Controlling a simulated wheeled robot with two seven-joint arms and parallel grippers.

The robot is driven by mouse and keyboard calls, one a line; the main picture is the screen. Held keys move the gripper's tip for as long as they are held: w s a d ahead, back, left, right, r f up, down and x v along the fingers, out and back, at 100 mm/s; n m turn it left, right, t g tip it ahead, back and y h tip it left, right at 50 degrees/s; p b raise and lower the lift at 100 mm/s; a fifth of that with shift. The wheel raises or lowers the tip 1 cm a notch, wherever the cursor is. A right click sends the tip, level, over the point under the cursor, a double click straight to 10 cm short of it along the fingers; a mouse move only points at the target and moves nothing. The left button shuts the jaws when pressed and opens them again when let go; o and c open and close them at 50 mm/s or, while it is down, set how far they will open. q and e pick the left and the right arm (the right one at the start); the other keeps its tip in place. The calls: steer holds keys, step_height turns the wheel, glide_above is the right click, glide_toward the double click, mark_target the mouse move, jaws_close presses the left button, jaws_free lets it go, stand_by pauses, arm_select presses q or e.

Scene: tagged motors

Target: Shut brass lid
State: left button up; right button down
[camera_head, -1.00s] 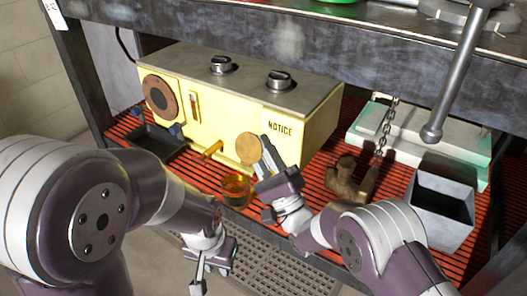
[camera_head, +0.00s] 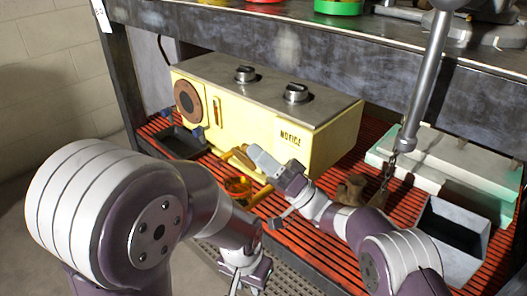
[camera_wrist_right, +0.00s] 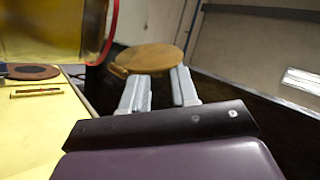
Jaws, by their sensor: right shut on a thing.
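The brass lid (camera_head: 242,159) is a round golden disc in front of the yellow box, partly hidden by my right gripper (camera_head: 259,161) in the head view. In the right wrist view the lid (camera_wrist_right: 150,58) lies at the fingertips of my right gripper (camera_wrist_right: 159,88), which is shut on it. An amber glass cup (camera_head: 238,187) stands below the lid on the red slatted shelf; an amber body with a red rim (camera_wrist_right: 55,35) shows large in the wrist view. My left gripper (camera_head: 245,278) hangs at the bottom of the head view, away from the lid; its fingers are unclear.
The yellow box (camera_head: 255,120) with two dark knobs and a NOTICE label stands behind the lid. A black tray (camera_head: 180,142) is left. A brown metal fitting (camera_head: 351,188), a grey bin (camera_head: 452,240) and a pale green-edged block (camera_head: 450,165) are right. The shelf above limits headroom.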

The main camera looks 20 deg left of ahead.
mark_target(247, 165)
steer(key=n+g+h+p, duration=0.1)
steer(key=n+g, duration=0.1)
steer(key=n, duration=0.1)
steer(key=s+n+g+h+p, duration=0.1)
steer(key=n+g+h, duration=0.1)
steer(key=n, duration=0.1)
steer(key=shift+a+r+p, duration=0.2)
steer(key=shift+p, duration=0.2)
steer(key=n+h+p, duration=0.1)
steer(key=n+p, duration=0.1)
steer(key=s+n+g+h+p, duration=0.1)
steer(key=n+h+p, duration=0.1)
steer(key=s+f+n+h+p, duration=0.1)
steer(key=n+h+p, duration=0.1)
steer(key=n+p, duration=0.1)
steer(key=shift+a+g, duration=0.3)
steer(key=shift+a, duration=0.05)
steer(key=shift+s+a+f+n+h+p, duration=0.15)
steer(key=shift+f+n+h+p, duration=0.25)
steer(key=shift+n+h+p, duration=0.75)
steer(key=shift+f+y, duration=0.1)
steer(key=shift+y, duration=0.15)
steer(key=c, duration=0.9)
jaws_free()
